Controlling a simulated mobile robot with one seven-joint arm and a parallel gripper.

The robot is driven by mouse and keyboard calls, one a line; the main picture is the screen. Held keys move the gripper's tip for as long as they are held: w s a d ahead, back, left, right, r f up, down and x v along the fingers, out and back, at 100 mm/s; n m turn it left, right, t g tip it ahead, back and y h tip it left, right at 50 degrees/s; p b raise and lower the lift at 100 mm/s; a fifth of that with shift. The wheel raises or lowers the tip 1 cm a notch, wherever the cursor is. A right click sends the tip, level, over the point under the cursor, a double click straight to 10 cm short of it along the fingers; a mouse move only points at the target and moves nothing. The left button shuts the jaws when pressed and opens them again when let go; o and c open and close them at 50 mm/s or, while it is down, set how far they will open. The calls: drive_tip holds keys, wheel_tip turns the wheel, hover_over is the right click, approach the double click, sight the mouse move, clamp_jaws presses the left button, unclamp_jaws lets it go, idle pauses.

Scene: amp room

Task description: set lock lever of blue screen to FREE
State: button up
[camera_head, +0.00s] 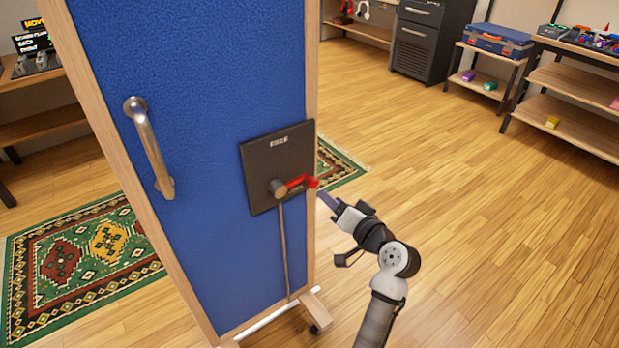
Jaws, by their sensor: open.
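The blue screen (215,80) stands upright in a wooden frame at the left and middle. A black lock plate (262,160) is on its face near the right edge, with a small white label at the top that looks like FREE. The red lock lever (297,183) points right from a grey pivot (278,188), roughly level, its red end at the plate's right edge. My gripper (327,200) is open, just right of and slightly below the lever's end. I cannot tell whether it touches the lever. One finger is partly hidden.
A metal handle (149,145) sticks out from the screen's left side. A rod (284,250) runs down from the plate to the wheeled foot (318,312). A patterned rug (30,310) lies behind the screen. The wooden floor at right is clear up to the shelves (575,110).

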sight(309, 178)
drive_tip(key=shift+m+y, duration=0.4)
drive_tip(key=shift+y, duration=0.4)
drive_tip(key=p+x, duration=0.2)
drive_tip(key=x, duration=0.9)
drive_tip(key=shift+w+d, duration=0.15)
drive_tip(key=shift+w, duration=0.1)
drive_tip(key=shift+f, duration=0.1)
clamp_jaws()
